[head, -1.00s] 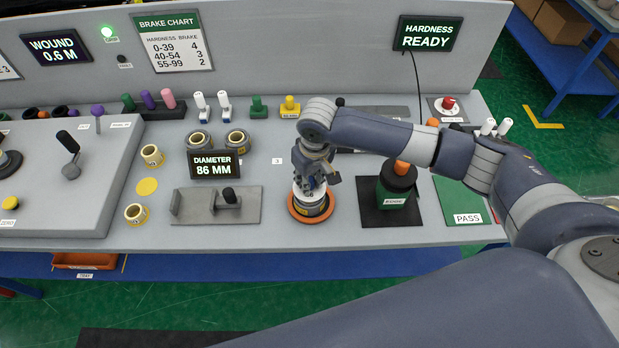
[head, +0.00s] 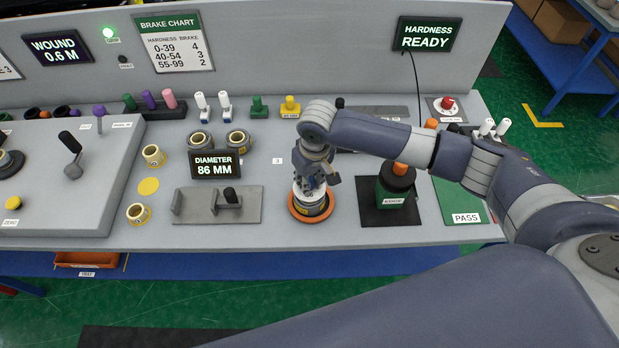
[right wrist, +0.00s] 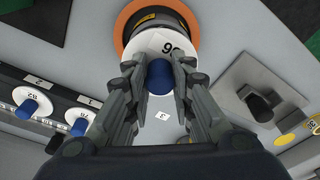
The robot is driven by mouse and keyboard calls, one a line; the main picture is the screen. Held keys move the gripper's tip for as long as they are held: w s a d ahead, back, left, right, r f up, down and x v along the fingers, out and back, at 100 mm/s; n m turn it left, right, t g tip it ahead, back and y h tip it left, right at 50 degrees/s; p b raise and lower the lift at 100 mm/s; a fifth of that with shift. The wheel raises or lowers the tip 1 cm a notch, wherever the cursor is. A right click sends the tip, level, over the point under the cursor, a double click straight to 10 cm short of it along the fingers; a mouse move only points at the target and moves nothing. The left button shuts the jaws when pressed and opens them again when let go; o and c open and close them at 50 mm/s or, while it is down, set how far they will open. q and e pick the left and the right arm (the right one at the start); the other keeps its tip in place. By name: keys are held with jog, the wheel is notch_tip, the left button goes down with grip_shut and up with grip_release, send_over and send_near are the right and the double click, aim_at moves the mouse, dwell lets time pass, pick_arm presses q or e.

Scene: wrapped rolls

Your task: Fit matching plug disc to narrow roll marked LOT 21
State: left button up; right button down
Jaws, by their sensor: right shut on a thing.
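My right gripper (head: 314,182) is shut on the blue knob (right wrist: 159,76) of a white plug disc (right wrist: 168,44), whose number appears to be 86. The disc is directly over a dark roll (head: 313,205) with a yellow label, which stands upright on an orange ring (head: 293,210). The roll and ring (right wrist: 125,20) also show behind the disc in the right wrist view. I cannot tell whether the disc is fully seated. The label is too small to read as LOT 21. Two other blue-knobbed discs, one at the far left (right wrist: 28,107), show in the right wrist view. My left gripper is not in view.
A diameter display (head: 215,164) reads 86 MM behind a grey gauge (head: 216,207). A green container (head: 392,195) on a black mat (head: 390,215) and a green PASS pad (head: 466,205) are at right.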

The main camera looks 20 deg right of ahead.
aim_at(313, 191)
jog(key=shift+f, duration=1.45)
dwell(0.3)
jog(key=c, duration=1.3)
grip_release()
jog(key=shift+r, duration=0.15)
notch_tip(313, 191, up, 12)
jog(key=s, duration=0.1)
jog(key=shift+s+d, duration=0.2)
jog(key=shift+d, duration=0.05)
jog(key=shift+f, duration=0.2)
